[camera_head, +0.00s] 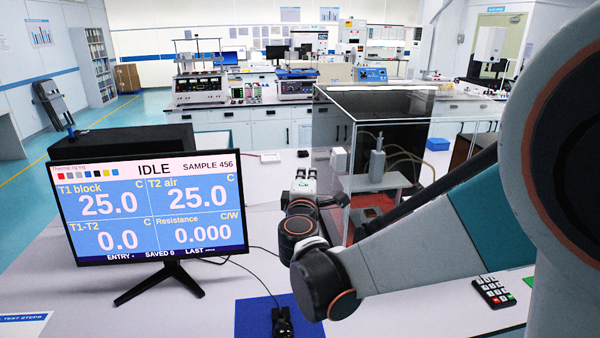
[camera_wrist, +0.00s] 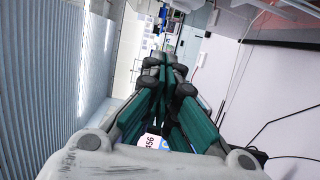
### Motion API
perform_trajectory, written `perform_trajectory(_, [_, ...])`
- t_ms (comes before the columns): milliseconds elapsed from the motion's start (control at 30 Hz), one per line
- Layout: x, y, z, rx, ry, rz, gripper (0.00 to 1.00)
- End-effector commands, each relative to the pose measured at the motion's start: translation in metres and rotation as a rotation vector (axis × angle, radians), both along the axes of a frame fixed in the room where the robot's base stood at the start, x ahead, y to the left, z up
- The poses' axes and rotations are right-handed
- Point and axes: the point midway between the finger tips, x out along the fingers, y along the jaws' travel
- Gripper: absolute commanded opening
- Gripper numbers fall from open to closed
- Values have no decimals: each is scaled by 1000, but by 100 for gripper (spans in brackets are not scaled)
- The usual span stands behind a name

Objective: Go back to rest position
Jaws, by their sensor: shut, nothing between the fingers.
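My arm reaches in from the right in the head view and folds at its dark joints in front of the clear enclosure. My gripper (camera_head: 304,178) is at its far end, beside the enclosure's left side and right of the monitor (camera_head: 150,210). In the wrist view my gripper (camera_wrist: 166,62) shows its grey fingers with green pads, which meet at the tips. It is shut and empty. Part of the monitor screen shows through the gap low between the fingers.
The clear-walled enclosure (camera_head: 340,110) with a dark back stands close right of my gripper. A blue mat (camera_head: 252,318) with a small black device (camera_head: 283,322) lies in front. A keypad (camera_head: 493,292) is at right. Cables cross the table near the monitor.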

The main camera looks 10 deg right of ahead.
Motion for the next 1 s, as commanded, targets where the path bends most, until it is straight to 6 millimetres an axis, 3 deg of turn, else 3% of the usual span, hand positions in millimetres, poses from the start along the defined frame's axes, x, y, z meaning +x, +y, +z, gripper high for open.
perform_trajectory(267, [4,-3,-3,47,8,-3,0])
perform_trajectory(433, [14,-16,-13,264,40,-24,0])
perform_trajectory(533, [7,-32,-15,426,67,-65,0])
perform_trajectory(767, [-50,-74,-18,665,141,-193,0])
perform_trajectory(1000, [-135,-101,-39,929,249,-340,0])
